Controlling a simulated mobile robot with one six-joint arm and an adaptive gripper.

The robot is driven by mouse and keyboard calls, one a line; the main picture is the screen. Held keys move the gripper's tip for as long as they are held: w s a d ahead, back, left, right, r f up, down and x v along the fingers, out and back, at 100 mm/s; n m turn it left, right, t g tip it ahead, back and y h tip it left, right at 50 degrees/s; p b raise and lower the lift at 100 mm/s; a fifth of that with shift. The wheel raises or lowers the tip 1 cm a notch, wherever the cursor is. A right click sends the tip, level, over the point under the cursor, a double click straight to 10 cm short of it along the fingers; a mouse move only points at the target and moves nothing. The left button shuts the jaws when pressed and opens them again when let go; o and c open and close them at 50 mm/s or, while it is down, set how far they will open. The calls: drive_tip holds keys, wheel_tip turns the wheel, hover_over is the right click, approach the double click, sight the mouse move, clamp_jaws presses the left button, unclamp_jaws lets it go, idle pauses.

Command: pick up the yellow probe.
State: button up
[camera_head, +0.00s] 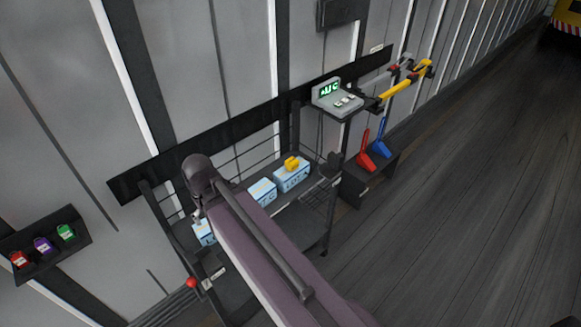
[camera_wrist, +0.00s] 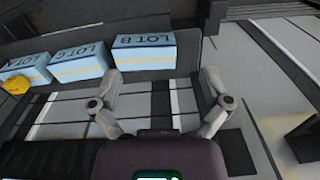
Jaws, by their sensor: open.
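The yellow probe appears to be the small blocky yellow piece (camera_head: 292,163) on top of the rightmost blue lot box (camera_head: 292,177) in the head view. In the wrist view, a yellow piece (camera_wrist: 15,85) shows at the left edge, in front of the leftmost blue box (camera_wrist: 14,68), partly cut off. My gripper (camera_wrist: 161,76) is open and empty in the wrist view, with its fingers spread apart below the LOT box at right (camera_wrist: 145,52). The yellow piece is well to the left of my fingers. In the head view my arm hides most of the gripper.
The boxes stand on a dark rack shelf (camera_head: 310,205) against the wall. A grey display unit (camera_head: 338,97), a yellow-handled tool (camera_head: 398,84), and red (camera_head: 367,153) and blue (camera_head: 381,141) scoops are right of it. A tag holder (camera_head: 45,245) hangs at left. The floor right is clear.

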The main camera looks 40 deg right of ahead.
drive_tip(key=w+d+f+n+t+y+b, duration=0.1)
drive_tip(key=w+d+f+b, duration=0.15)
drive_tip(key=d, duration=0.25)
drive_tip(key=w+d+f+t+y+b, duration=0.1)
drive_tip(key=w+d+f+b, duration=0.1)
drive_tip(key=d+f+b, duration=0.15)
drive_tip(key=t+h+b, duration=0.1)
drive_tip(key=t+b, duration=0.9)
drive_tip(key=b, duration=0.5)
approach(295, 164)
drive_tip(key=shift+s+r, duration=0.4)
drive_tip(key=shift+s, duration=0.05)
drive_tip(key=shift+w, duration=0.1)
drive_tip(key=b+x, duration=0.3)
drive_tip(key=x, duration=0.4)
drive_tip(key=shift+f, duration=0.2)
drive_tip(key=shift+w+f+b, duration=0.2)
drive_tip(key=shift+w+b, duration=0.15)
drive_tip(key=shift+w, duration=0.25)
